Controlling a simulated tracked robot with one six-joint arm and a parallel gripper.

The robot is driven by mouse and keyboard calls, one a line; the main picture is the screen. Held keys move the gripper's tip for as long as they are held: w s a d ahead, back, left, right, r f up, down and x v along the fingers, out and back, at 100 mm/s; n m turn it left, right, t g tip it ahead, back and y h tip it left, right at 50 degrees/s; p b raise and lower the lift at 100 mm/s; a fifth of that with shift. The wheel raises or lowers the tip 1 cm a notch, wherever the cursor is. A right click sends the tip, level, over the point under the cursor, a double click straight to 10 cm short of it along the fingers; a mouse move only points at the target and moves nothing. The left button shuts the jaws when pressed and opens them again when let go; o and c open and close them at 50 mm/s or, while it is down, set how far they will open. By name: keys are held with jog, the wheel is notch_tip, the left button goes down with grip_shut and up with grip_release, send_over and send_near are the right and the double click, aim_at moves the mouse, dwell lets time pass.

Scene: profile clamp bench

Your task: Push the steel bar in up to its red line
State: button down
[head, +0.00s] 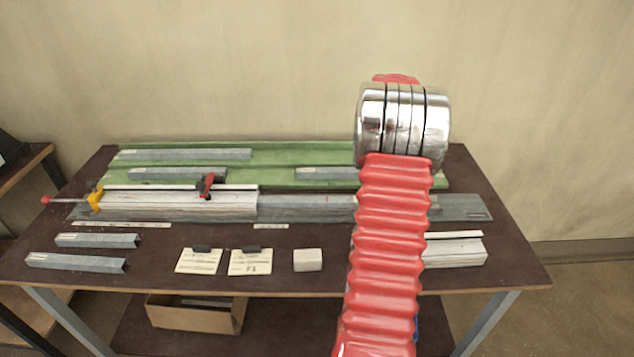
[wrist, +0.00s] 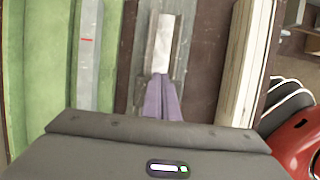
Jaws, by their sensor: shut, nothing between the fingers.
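The steel bar (head: 300,203) sticks out of the right end of the pale clamped profile (head: 160,203) in the head view. It runs right until my arm hides it, so its far end is out of sight. My gripper (wrist: 162,78) is shut and empty in the wrist view, purple fingers pointing down over the grey base plate (wrist: 142,55). A bright flat piece (wrist: 165,35) lies just beyond the fingertips. I cannot tell whether it is part of the bar or whether the fingers touch it.
A red toggle clamp (head: 207,185) sits on the profile, with a yellow end block (head: 95,200) at its left. Spare bars lie on the green mat (head: 275,158); one (wrist: 88,50) has a red line. A white profile (head: 456,250) lies in front. Cards and a pale block (head: 307,260) occupy the front.

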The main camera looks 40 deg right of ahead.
jog(key=shift+w+a, duration=6.95)
jog(key=shift+w, duration=0.05)
jog(key=shift+w+a, duration=0.4)
jog(key=shift+s+d, duration=0.1)
jog(key=shift+s+d, duration=0.45)
notch_tip(320, 180, up, 7)
